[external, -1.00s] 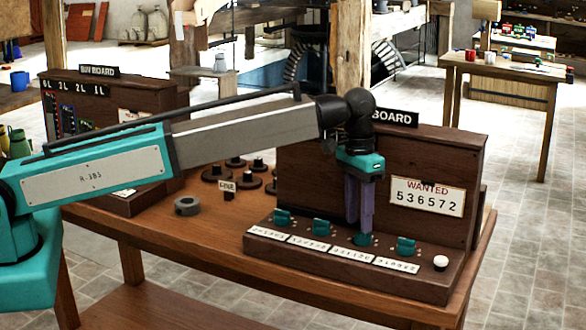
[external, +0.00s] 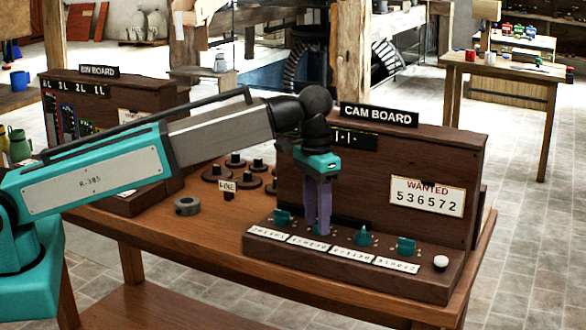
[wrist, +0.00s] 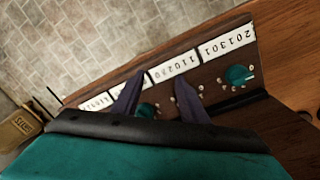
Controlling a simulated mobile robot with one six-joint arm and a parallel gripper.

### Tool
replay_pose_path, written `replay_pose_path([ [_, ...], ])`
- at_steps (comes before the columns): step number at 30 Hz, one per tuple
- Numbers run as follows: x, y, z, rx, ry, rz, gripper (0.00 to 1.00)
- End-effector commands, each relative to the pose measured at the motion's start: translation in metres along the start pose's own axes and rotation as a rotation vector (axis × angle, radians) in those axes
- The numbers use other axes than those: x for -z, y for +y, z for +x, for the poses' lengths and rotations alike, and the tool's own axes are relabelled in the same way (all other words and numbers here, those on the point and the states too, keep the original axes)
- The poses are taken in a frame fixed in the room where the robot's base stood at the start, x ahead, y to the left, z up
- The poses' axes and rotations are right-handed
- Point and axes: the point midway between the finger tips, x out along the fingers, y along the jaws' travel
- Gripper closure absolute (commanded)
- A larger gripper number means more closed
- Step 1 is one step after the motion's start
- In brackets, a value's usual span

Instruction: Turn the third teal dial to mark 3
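Teal dials stand in a row on the sloped ledge (external: 345,262) of the cam board. The third dial from the left (external: 363,237) is uncovered, its pointer roughly upright; its mark is too small to read. The first dial (external: 283,216) and fourth dial (external: 406,245) are also clear. My gripper (external: 318,232) points down at the second dial, which its fingers mostly hide in the external view. In the wrist view, my gripper (wrist: 158,78) has its fingers apart with a dial (wrist: 146,109) between them, nearer the left finger. Another dial (wrist: 239,75) shows to the right.
A card marked WANTED 536572 (external: 427,196) hangs on the upright panel. A dark display (external: 355,139) is partly behind my arm. A white button (external: 441,262) is at the ledge's right end.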

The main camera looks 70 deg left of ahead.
Motion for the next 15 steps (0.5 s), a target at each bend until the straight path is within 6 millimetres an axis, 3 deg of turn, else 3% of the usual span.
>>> replay_pose_path([
  [15,-0.048,-0.011,-0.004,0.0,0.001,0.0,0.6],
])
